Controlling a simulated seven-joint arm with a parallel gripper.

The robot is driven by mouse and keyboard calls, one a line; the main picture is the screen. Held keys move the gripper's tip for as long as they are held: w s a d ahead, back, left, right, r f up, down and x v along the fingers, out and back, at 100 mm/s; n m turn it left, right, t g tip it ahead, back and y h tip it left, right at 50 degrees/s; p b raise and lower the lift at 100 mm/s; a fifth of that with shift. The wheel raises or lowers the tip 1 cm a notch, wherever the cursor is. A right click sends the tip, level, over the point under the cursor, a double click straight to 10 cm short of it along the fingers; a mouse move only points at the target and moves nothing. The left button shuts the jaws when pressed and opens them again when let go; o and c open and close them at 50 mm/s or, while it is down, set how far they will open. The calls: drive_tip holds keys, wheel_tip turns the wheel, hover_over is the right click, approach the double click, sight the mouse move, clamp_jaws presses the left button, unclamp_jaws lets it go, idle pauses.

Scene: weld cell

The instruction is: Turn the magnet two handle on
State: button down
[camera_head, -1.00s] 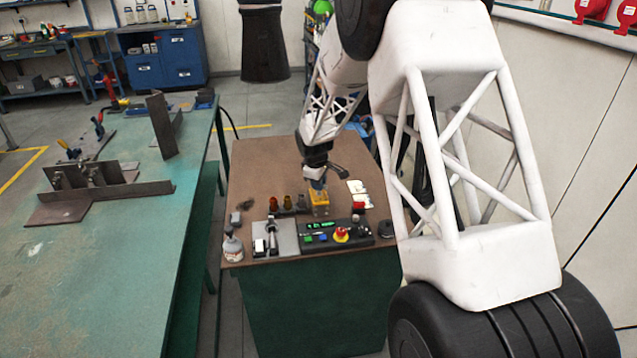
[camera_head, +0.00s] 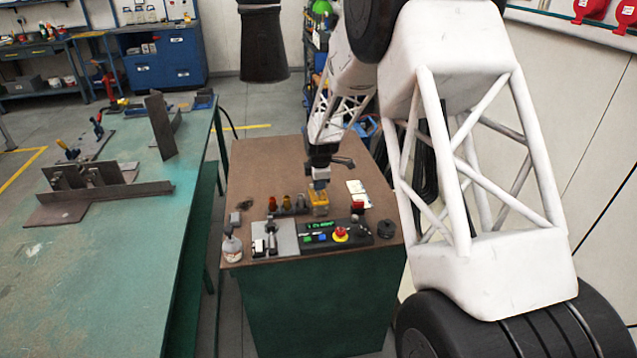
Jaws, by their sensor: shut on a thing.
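A small yellow block (camera_head: 318,203), which looks like the magnet, stands upright on the brown top of the green cabinet, behind the control box. My gripper (camera_head: 320,184) points down directly over it and is shut at its top, on what appears to be the magnet two handle. The handle is hidden by the fingers and too small to make out, so I cannot tell its angle.
The control box (camera_head: 360,240) with a red knob (camera_head: 341,233) and lit display is in front. A grey plate (camera_head: 284,246), a bottle (camera_head: 232,246) and several small coloured items (camera_head: 287,204) are to the left. The green welding table (camera_head: 110,270) holds steel plates.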

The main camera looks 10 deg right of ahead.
idle(0.4)
drive_tip(key=c, duration=1.1)
unclamp_jaws()
drive_tip(key=shift+r, duration=0.15)
drive_tip(key=shift+s+r, duration=0.25)
drive_tip(key=shift+r, duration=0.95)
drive_tip(key=shift+s+r, duration=0.25)
drive_tip(key=shift+r, duration=1)
drive_tip(key=shift+s+r, duration=0.25)
drive_tip(key=shift+r, duration=0.95)
drive_tip(key=shift+s+r, duration=0.1)
